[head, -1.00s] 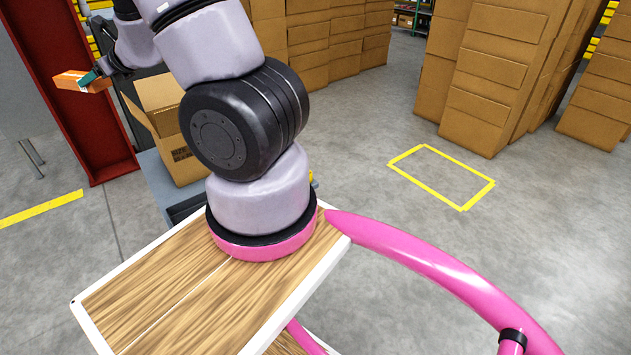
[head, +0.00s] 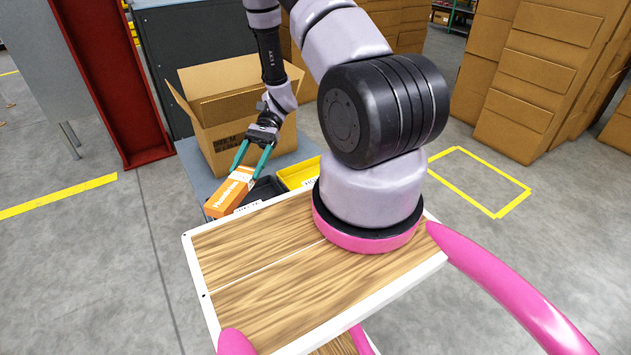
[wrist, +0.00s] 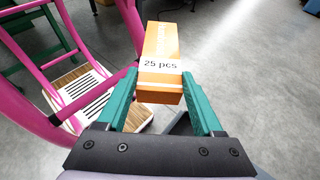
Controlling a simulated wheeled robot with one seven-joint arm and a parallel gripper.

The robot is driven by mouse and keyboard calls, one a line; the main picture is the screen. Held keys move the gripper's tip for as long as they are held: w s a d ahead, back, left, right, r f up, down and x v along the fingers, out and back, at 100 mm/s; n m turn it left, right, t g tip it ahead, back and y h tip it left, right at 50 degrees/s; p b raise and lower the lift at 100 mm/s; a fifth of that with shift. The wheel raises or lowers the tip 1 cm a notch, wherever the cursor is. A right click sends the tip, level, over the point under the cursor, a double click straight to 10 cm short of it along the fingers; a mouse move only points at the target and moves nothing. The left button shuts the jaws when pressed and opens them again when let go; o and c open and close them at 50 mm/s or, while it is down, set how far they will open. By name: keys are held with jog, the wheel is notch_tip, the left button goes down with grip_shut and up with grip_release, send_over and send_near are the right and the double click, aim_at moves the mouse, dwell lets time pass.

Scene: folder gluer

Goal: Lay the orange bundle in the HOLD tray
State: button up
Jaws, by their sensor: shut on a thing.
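My gripper (head: 249,170) has teal fingers and is shut on the orange bundle (head: 228,195). The bundle is a long orange box with a white band. In the wrist view my gripper (wrist: 160,88) holds one end of the bundle (wrist: 161,45), and the band reads "25 pcs". In the head view the bundle appears at the left of a black tray (head: 266,188), partly in front of it. A yellow tray (head: 296,174) sits to the right of the black one. Both tray labels are too small to read surely, so I cannot tell which is HOLD.
The trays sit on a grey-blue bench (head: 190,160). An open cardboard box (head: 222,130) stands behind them. My wood-topped base is in front. A red post (head: 115,90) rises at the left. Stacked cartons (head: 530,85) stand at the right, with clear floor before them.

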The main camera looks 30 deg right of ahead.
jog(key=s+d+f+n+g+h, duration=0.3)
jog(key=s+d+n+g+h, duration=0.15)
jog(key=d+n+h, duration=0.3)
jog(key=n+t+h, duration=1.4)
jog(key=n+h, duration=0.3)
jog(key=n, duration=0.4)
send_over(296, 182)
jog(key=s+a, duration=0.1)
jog(key=s, duration=0.2)
notch_tip(296, 182, down, 7)
jog(key=shift+g, duration=0.25)
jog(key=f, duration=1)
jog(key=shift+a+f, duration=0.2)
jog(key=shift+f, duration=0.3)
jog(key=o, duration=1.5)
jog(key=shift+c, duration=0.2)
jog(key=shift+f, duration=0.1)
